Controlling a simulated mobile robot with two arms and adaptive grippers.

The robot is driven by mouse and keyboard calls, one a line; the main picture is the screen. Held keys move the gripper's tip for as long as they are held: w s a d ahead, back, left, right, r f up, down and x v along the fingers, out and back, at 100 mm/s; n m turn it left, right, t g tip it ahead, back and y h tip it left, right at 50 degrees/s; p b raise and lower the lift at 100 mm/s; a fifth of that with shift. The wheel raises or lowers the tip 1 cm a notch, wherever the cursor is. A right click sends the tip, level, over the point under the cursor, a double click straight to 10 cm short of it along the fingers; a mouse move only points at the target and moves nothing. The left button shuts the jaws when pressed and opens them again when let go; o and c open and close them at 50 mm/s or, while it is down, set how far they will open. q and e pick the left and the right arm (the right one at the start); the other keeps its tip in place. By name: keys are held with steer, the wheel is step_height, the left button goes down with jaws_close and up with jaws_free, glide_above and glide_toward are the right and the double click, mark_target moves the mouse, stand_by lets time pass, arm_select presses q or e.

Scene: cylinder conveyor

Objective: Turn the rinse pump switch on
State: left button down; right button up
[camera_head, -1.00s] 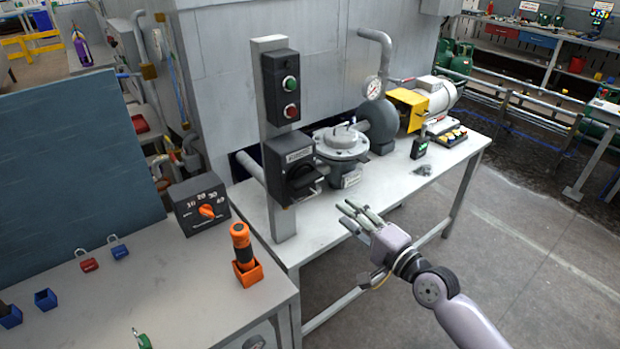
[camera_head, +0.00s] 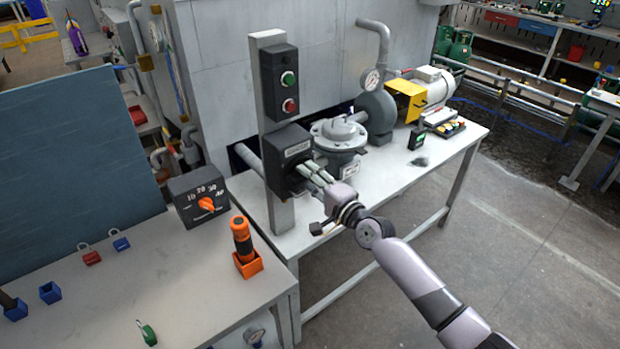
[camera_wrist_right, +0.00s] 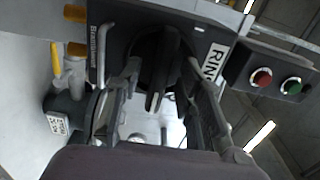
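The rinse pump switch is a dark box (camera_head: 283,150) with a rotary handle, mounted on a grey post. Its white label, partly readable as "RIN", shows in the right wrist view (camera_wrist_right: 214,63). My right gripper (camera_head: 312,172) is at the front of this box and covers much of the handle in the head view. In the right wrist view, the black handle (camera_wrist_right: 160,75) lies between the two spread fingers of the right gripper (camera_wrist_right: 160,105). Gaps show on both sides of the handle, so the gripper looks open. My left gripper is not recognisable in view.
A box with green and red buttons (camera_head: 288,93) sits above the switch. A pump body (camera_head: 338,138) stands close behind it. A dial box (camera_head: 198,197) and an orange-black torch (camera_head: 243,245) in a holder are on the left bench. Free floor lies at right.

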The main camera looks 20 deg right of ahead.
jaws_close()
stand_by(0.3)
steer(key=shift+f+n, duration=0.1)
steer(key=shift+n, duration=0.3)
steer(key=n+b, duration=0.3)
steer(key=n, duration=1.3)
steer(key=shift+n, duration=0.7)
jaws_free()
